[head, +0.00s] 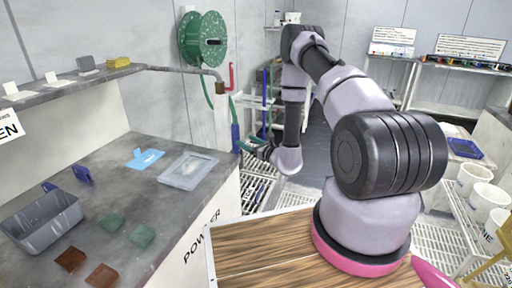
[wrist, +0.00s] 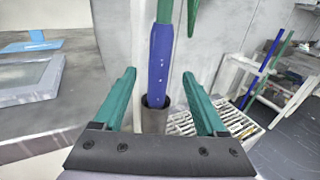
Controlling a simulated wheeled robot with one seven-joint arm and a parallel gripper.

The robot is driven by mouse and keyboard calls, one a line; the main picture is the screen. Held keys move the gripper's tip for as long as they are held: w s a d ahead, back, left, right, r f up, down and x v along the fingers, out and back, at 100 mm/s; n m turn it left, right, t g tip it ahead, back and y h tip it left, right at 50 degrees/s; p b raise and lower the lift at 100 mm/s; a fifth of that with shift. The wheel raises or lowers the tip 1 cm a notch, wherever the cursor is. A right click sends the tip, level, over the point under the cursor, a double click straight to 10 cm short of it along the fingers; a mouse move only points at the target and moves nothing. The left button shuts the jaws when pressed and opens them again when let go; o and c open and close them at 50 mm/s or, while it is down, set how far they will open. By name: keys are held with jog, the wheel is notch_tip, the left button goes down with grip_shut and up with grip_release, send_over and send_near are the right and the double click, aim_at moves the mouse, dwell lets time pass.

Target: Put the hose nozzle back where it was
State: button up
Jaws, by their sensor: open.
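The hose nozzle is a blue tube (wrist: 160,65) on a green hose. It stands upright in the wrist view, its lower end inside the mouth of a grey cylindrical holder (wrist: 154,119). In the head view the blue nozzle (head: 235,138) hangs beside the end of the grey counter, under the green hose. My gripper (wrist: 158,75) is open, with its teal fingers on either side of the nozzle and visible gaps. My gripper also shows in the head view (head: 248,147), close to the nozzle. How deep the nozzle sits in the holder is hidden.
A green hose reel (head: 203,40) is on the wall above. The grey counter (head: 130,210) carries a bin (head: 42,222), a clear tray (head: 188,171) and coloured pads. White buckets (head: 472,180) stand on a rack at right. Grated floor lies below my gripper.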

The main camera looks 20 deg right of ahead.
jog(key=v, duration=0.7)
jog(key=a+r+n+g+y, duration=0.2)
jog(key=a+r+n+y, duration=0.15)
jog(key=r, duration=0.35)
jog(key=a+r+n+g+y, duration=0.2)
jog(key=a+r+n+y, duration=0.15)
jog(key=r, duration=0.35)
jog(key=s+a+r+n+g+y, duration=0.1)
jog(key=s+a+r+n+g, duration=0.2)
jog(key=s+r+n+g, duration=0.3)
jog(key=s+a+r+n+g, duration=0.3)
jog(key=s+r+n+g, duration=0.15)
jog(key=r, duration=0.35)
jog(key=s+d+r+n+g+h, duration=0.1)
jog(key=s+d+r+n+h, duration=0.1)
jog(key=s+r+n+h, duration=0.3)
jog(key=s+d+r+n+h, duration=0.1)
jog(key=s+d+h, duration=0.1)
jog(key=s, duration=0.5)
jog(key=s+d+r+n+t+h, duration=0.3)
jog(key=s+d+r+t+h, duration=0.2)
jog(key=d, duration=0.5)
notch_tip(320, 180, up, 3)
jog(key=shift+r+t+h, duration=0.2)
jog(key=shift+t+h, duration=0.8)
jog(key=shift+t, duration=0.05)
jog(key=shift+s, duration=0.1)
